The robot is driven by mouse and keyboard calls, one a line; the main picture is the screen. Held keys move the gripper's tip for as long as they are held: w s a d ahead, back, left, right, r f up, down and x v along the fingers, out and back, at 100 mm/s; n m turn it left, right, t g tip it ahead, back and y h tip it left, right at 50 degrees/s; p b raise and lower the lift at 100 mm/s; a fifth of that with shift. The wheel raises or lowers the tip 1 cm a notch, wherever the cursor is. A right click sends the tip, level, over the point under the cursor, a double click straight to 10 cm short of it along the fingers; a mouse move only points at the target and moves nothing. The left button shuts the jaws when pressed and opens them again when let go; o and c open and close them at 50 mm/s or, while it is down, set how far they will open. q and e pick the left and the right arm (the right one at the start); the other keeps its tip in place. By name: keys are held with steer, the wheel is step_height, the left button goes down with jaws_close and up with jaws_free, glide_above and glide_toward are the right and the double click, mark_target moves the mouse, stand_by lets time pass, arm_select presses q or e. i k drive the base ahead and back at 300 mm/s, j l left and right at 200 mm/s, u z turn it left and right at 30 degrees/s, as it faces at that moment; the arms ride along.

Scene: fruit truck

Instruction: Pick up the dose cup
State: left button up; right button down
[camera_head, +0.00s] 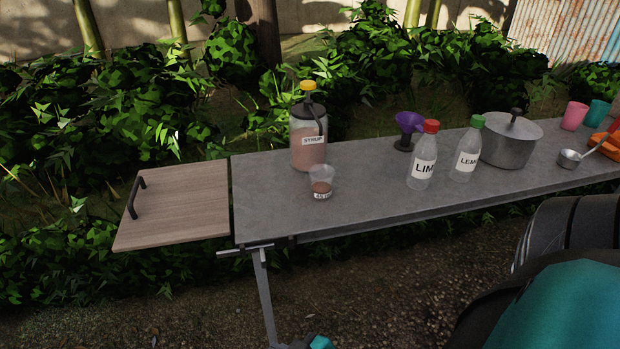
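The dose cup (321,182) is a small clear cup with reddish-brown liquid and a white label low on its side. It stands upright on the grey table (370,205), near the left end and close to the front edge. A large syrup dispenser (308,150) with a yellow top, labelled SYRUP, stands just behind it, with pinkish content. Neither gripper shows clearly. A small dark and teal piece of mine is at the bottom edge, and a large dark and teal part of mine fills the lower right corner. Nothing of mine touches the cup.
A wooden side board (178,205) with a black handle adjoins the table's left end. To the right stand a purple funnel (409,123), a red-capped bottle (423,160), a green-capped bottle (467,158), a pot (509,143), a ladle (570,158) and cups. Table space right of the dose cup is clear.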

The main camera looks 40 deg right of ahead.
mark_target(322, 176)
steer(key=z, duration=1.4)
